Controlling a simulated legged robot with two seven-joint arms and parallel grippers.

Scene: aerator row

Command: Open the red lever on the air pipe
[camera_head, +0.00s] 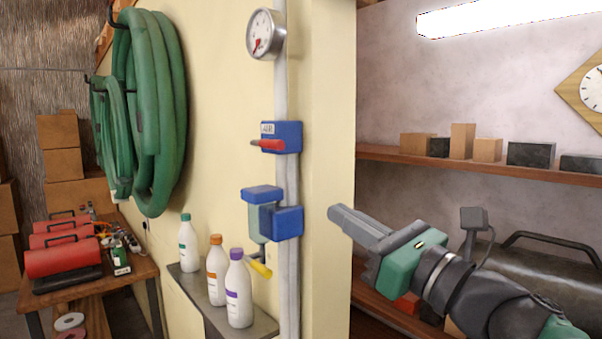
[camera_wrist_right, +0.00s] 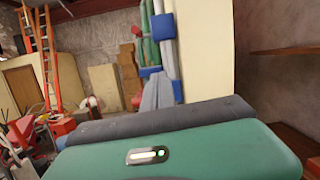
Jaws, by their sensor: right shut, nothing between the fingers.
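The red lever (camera_head: 267,144) sticks out to the left from a blue valve block (camera_head: 289,137) labelled AIR on the grey vertical pipe (camera_head: 281,90). The lever lies roughly level, across the pipe. My right gripper (camera_head: 337,212) is shut and empty, to the right of the pipe and lower than the lever, apart from both. In the right wrist view its shut fingers (camera_wrist_right: 158,92) point toward the pipe and blue parts. My left gripper is not in view.
A pressure gauge (camera_head: 265,34) sits above the valve. Below it are a blue filter unit (camera_head: 281,222) and a yellow handle (camera_head: 261,268). Bottles (camera_head: 238,290) stand on a small shelf (camera_head: 262,325). Green hoses (camera_head: 155,110) hang at left. The wall edge (camera_head: 333,120) is near my gripper.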

